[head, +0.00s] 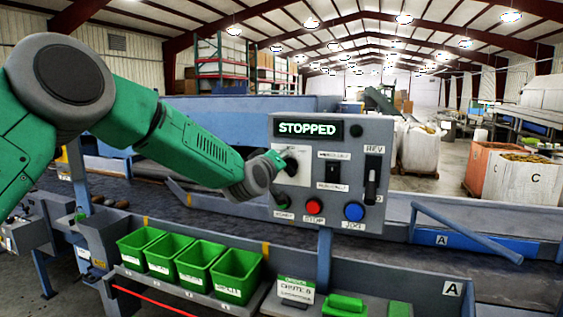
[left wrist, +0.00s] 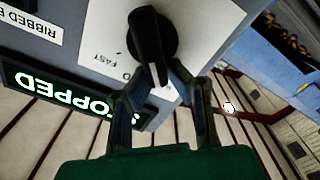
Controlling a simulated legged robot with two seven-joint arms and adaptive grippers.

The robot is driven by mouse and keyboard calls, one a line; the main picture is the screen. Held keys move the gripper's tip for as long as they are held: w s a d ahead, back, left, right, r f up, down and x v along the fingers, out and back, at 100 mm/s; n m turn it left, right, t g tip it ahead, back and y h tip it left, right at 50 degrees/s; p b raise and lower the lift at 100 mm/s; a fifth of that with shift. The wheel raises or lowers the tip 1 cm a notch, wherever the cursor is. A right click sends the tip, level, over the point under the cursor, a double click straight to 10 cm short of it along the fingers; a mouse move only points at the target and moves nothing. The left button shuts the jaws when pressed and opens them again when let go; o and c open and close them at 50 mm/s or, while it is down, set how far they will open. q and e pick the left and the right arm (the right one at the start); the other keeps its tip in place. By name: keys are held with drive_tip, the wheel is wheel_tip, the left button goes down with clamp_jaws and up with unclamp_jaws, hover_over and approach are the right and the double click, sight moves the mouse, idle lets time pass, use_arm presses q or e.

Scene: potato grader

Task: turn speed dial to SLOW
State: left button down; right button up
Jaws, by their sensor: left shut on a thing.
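The speed dial is a black knob on a white plate of the grey control panel (head: 352,215). In the head view its black edge (head: 291,164) shows just past my left gripper (head: 280,163), which reaches in from the left. In the left wrist view the speed dial (left wrist: 152,35) is seen close, with its ridge between the fingertips of my left gripper (left wrist: 163,75). The gripper is shut on this ridge. The word FAST shows on the plate beside the knob. The SLOW mark cannot be made out. My right gripper is in neither view.
The panel carries a lit STOPPED display (head: 308,128), a black switch (head: 333,173), a REV lever (head: 371,180), a red button (head: 313,207) and a blue button (head: 354,212). Several green bins (head: 236,274) stand below left. A dark belt runs behind the panel.

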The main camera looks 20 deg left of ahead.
use_arm(q)
drive_tip(key=shift+s+d+f, duration=0.1)
drive_tip(key=shift+d+f, duration=0.05)
drive_tip(key=shift+f, duration=0.55)
drive_tip(key=c, duration=1.5)
unclamp_jaws()
drive_tip(key=shift+s+r, duration=0.1)
drive_tip(key=shift+r, duration=0.25)
drive_tip(key=s, duration=1.1)
drive_tip(key=shift+s+a, duration=0.2)
drive_tip(key=shift+s, duration=0.15)
drive_tip(key=shift+f, duration=0.1)
